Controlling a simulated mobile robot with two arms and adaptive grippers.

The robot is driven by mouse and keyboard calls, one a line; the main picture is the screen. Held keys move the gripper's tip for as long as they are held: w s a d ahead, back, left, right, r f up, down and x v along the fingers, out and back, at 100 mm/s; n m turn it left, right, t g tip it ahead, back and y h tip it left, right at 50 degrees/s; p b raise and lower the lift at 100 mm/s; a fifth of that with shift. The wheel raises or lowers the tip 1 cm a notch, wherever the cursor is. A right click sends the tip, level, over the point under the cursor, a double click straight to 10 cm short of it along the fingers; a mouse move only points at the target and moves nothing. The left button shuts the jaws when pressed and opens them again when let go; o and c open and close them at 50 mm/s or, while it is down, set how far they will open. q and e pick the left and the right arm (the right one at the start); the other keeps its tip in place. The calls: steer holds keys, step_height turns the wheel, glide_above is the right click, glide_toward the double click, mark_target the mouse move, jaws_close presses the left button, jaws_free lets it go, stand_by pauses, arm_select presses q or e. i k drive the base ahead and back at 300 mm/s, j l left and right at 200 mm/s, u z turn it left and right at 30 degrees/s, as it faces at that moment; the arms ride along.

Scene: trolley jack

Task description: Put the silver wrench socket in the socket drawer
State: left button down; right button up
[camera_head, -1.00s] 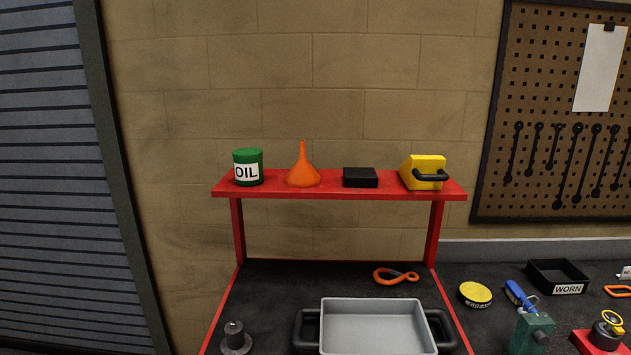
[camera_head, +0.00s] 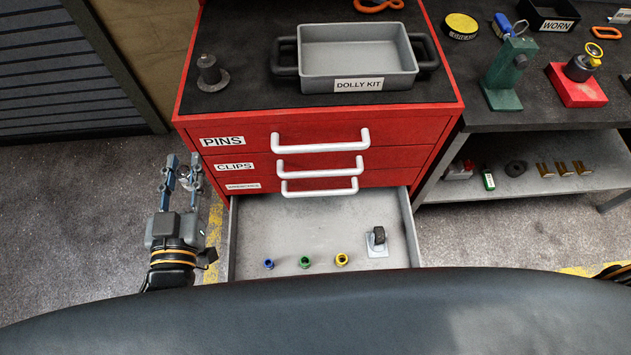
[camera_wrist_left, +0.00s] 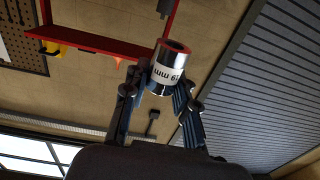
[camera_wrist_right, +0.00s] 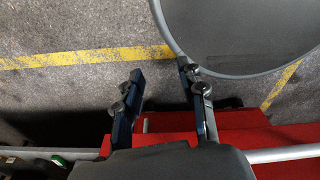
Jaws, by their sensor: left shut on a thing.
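My left gripper (camera_head: 184,167) is shut on the silver wrench socket (camera_wrist_left: 168,68), a shiny cylinder with a white "mm" label and an open end. In the head view the gripper is left of the red cabinet's open bottom drawer (camera_head: 248,238), outside its side wall. The grey drawer holds a blue socket (camera_head: 269,264), a green socket (camera_head: 305,262) and a yellow socket (camera_head: 341,260) in a row near its front. A caster (camera_head: 378,240) lies at their right. The drawer's front is hidden by my body. My right gripper (camera_wrist_left: 120,60) is not clear there; its own wrist view shows it open and empty (camera_wrist_right: 160,72).
Closed drawers labelled PINS (camera_head: 222,142) and CLIPS (camera_head: 234,167), with white handles, overhang the open drawer's back. A DOLLY KIT tray (camera_head: 357,85) and a dark spindle (camera_head: 211,75) stand on the cabinet. A workbench (camera_head: 470,120) is at right. The drawer's left and rear floor is clear.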

mark_target(326, 217)
steer(key=i+j+z, duration=0.1)
steer(key=z, duration=0.25)
steer(key=j+z, duration=0.4)
steer(key=z, duration=0.95)
